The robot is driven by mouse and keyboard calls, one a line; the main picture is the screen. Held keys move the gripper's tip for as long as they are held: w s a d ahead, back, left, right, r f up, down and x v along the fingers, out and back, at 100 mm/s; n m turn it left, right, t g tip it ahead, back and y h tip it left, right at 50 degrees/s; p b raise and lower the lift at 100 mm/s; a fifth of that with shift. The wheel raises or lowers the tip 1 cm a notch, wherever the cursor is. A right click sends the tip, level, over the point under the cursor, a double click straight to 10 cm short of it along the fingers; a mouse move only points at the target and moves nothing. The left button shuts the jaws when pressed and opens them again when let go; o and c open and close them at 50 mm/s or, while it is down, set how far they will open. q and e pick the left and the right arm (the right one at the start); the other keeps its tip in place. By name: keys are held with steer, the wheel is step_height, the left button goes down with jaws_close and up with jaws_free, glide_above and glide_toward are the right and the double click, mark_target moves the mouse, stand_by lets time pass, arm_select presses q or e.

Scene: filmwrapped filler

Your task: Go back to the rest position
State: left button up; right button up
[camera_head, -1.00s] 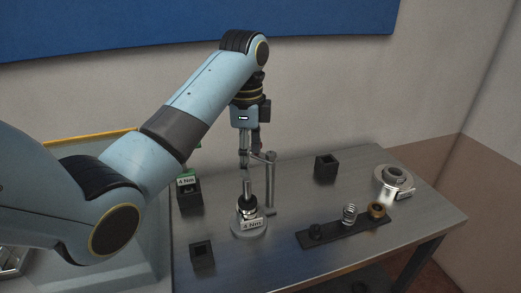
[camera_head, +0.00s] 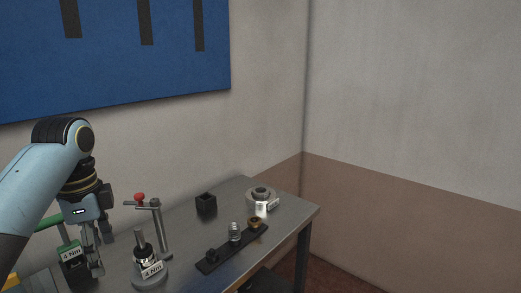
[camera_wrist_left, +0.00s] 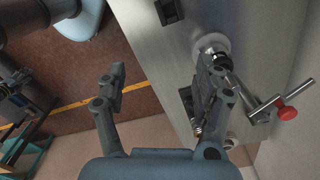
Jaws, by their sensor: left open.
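My left gripper (camera_head: 93,262) hangs from the blue arm at the left of the head view, fingers pointing down beside a green-handled tool in a black holder labelled 4 Nm (camera_head: 72,254). In the left wrist view its two fingers (camera_wrist_left: 160,82) are spread apart with nothing between them. A round stand labelled 4 Nm (camera_head: 150,278), with a metal shaft, is to the right of the gripper, apart from it in the head view. My right gripper is not in view.
A post with a red knob (camera_head: 139,197) rises behind the stand; the knob also shows in the left wrist view (camera_wrist_left: 286,109).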

arm_select(q)
steer(key=s+d+f+n+t, duration=0.1)
steer(key=s+f+n, duration=0.2)
steer(key=s, duration=0.4)
steer(key=s+d+f+n+t, duration=0.1)
steer(key=s+f+n, duration=0.2)
steer(key=s, duration=0.4)
steer(key=s+r+n+t+y, duration=0.1)
steer(key=s+r+n+t, duration=0.3)
steer(key=s, duration=0.8)
step_height(320, 180, down, 38)
steer(key=s+a+f+n+g+b, duration=0.1)
steer(key=s+a+n+g+b, duration=0.2)
steer(key=b, duration=0.9)
steer(key=s+f+g+b, duration=0.1)
steer(key=s+f+b, duration=0.3)
steer(key=s+f, duration=0.5)
steer(key=s+f+g+b, duration=0.1)
steer(key=s+f+b, duration=0.3)
steer(key=s+f, duration=0.5)
step_height(320, 180, down, 7)
steer(key=shift+d+r+m+b, duration=0.15)
steer(key=shift+d+m+b, duration=0.05)
steer(key=shift+m+b, duration=0.2)
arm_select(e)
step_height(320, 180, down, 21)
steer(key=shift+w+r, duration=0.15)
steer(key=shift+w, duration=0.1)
